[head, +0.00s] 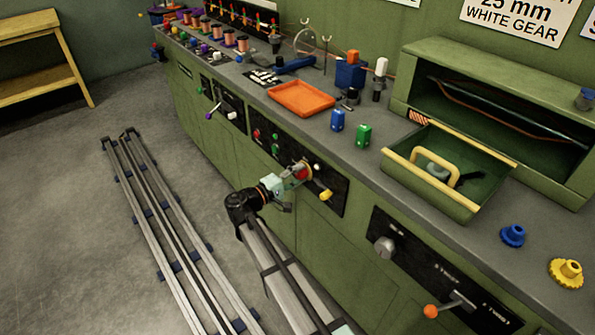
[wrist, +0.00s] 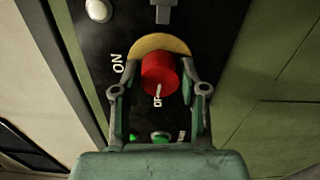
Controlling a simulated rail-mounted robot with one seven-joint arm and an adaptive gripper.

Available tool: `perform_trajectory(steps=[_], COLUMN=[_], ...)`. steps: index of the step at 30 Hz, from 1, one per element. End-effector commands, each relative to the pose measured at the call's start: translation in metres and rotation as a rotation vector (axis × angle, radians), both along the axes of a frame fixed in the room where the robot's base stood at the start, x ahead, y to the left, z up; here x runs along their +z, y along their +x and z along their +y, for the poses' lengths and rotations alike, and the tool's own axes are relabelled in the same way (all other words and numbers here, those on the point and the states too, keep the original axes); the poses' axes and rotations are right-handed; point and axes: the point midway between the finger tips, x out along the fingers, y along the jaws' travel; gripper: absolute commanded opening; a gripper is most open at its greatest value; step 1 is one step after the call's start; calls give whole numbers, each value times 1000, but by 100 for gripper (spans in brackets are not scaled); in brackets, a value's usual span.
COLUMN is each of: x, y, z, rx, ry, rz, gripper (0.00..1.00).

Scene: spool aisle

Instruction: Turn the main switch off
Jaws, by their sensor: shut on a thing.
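The main switch is a red rotary knob (wrist: 160,75) on a yellow disc (wrist: 160,44) on a black panel. It also shows in the head view (head: 302,173), partly hidden by my gripper. My gripper (head: 295,179) reaches it from the front. In the wrist view, the fingers of my gripper (wrist: 160,92) are on both sides of the knob, shut on it. A white "ON" label is left of the knob. A white mark on the knob's lower part points down, near small lettering only partly readable.
A green lamp (wrist: 160,137) sits below the knob in the wrist view. A yellow-ended handle (head: 325,195) is just right of my gripper. Another panel with a grey knob (head: 384,247) and orange-ended lever (head: 431,311) is farther right.

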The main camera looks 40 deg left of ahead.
Motion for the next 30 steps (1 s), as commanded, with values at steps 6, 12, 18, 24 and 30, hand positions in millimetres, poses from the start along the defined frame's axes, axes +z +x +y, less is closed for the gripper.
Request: perform_trajectory(steps=[6, 12, 18, 24, 30], x=[2, 1, 1, 1, 1], y=[1, 1, 1, 1, 1], z=[0, 0, 0, 0, 0], rx=[-1, -1, -1, -1, -1], ry=[-85, -116, -120, -120, -118], rz=[19, 26, 26, 26, 27], gripper=[8, 8, 8, 46, 68])
